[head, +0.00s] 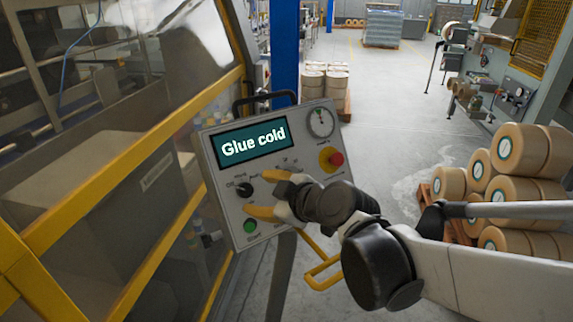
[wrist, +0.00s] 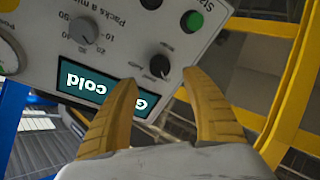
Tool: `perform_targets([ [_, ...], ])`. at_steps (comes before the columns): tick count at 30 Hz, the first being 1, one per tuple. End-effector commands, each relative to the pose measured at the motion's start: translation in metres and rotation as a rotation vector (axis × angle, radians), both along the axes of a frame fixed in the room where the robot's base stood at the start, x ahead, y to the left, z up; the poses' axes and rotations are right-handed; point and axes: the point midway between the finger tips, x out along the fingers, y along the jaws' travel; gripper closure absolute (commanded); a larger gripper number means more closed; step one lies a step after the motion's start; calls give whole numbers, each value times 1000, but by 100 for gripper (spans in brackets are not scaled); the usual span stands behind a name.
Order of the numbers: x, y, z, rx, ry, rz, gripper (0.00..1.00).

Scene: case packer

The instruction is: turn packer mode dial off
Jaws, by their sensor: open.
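The mode dial (head: 243,189) is a small black knob at the left of the tilted grey control panel (head: 213,160), with "Off" printed to its left. The direction of its pointer is too small to tell. My gripper (head: 254,195) is open, its yellow fingers reaching toward the dial from the right. In the wrist view the dial (wrist: 160,66) lies just beyond and between the tips of my gripper (wrist: 160,77). Nothing is held, and I cannot tell whether a finger touches the dial.
The panel's display (head: 253,144) reads "Glue cold". A green button (head: 250,227) sits below the dial, a red stop button (head: 337,159) and a gauge (head: 321,122) at the right. A speed dial (wrist: 84,30) shows in the wrist view. Yellow machine framing (head: 120,175) stands left.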

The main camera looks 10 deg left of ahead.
Motion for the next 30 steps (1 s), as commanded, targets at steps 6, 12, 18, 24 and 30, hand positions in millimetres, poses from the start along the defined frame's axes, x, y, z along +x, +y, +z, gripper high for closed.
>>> perform_targets([
  [6,-23,-25,17,-1,0,-1,44],
  [12,-32,-35,23,1,0,-1,44],
  [18,-34,-36,24,0,-1,-1,44],
  [24,-35,-41,18,3,16,-15,44],
  [30,-60,-111,-59,39,246,-252,44],
])
